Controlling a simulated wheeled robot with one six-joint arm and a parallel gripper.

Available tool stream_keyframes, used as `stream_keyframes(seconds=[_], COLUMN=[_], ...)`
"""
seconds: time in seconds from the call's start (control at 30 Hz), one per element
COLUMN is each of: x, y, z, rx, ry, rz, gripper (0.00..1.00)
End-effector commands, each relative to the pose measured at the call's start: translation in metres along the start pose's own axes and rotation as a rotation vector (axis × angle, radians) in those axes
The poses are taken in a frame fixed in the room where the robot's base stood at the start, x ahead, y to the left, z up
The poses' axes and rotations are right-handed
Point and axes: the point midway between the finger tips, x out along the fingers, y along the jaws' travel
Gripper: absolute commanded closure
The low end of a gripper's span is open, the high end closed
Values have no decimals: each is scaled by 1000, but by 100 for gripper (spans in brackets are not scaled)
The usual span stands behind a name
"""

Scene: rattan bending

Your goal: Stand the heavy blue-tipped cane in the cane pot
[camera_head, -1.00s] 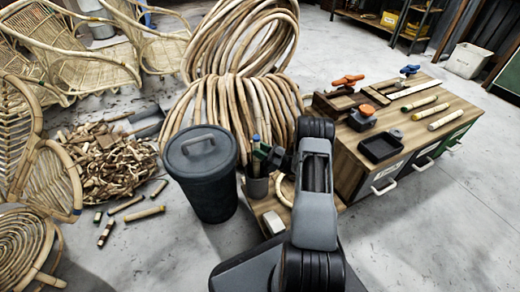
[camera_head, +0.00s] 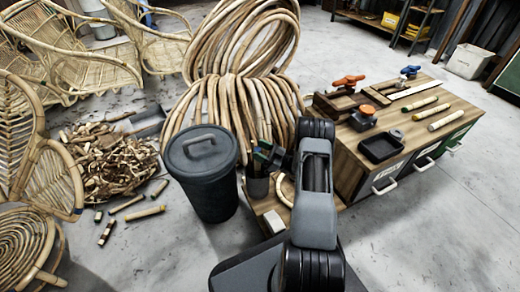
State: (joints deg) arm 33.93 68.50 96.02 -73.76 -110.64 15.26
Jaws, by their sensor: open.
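My gripper (camera_head: 264,156), small, dark and partly green, is over the pot's mouth, left of my arm's upright link. It is open, though its fingertips are hard to make out. The link hides part of this area. I cannot make out the blue-tipped cane clearly; the pot's inside is too small and covered to tell what stands in it.
A dark lidded bin (camera_head: 203,180) stands close left of the pot. A big coil of rattan (camera_head: 240,100) rises behind. The workbench (camera_head: 350,150) on the right carries clamps and a black tray (camera_head: 381,147). Offcuts (camera_head: 110,165) lie on the floor at left.

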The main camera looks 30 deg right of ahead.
Motion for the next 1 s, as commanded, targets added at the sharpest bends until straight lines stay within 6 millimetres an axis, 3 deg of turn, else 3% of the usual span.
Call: stream_keyframes(seconds=[0.03, 0.3, 0.7, 1.0], x=[-20, -78, -125, -134], y=[0, -1, -4, -4], z=[14, 2, -4, -5], rx=[9, 2, 0, -3], ry=[-38, -23, -8, -5], rz=[32, 37, 8, 9], gripper=[38, 38, 38, 38])
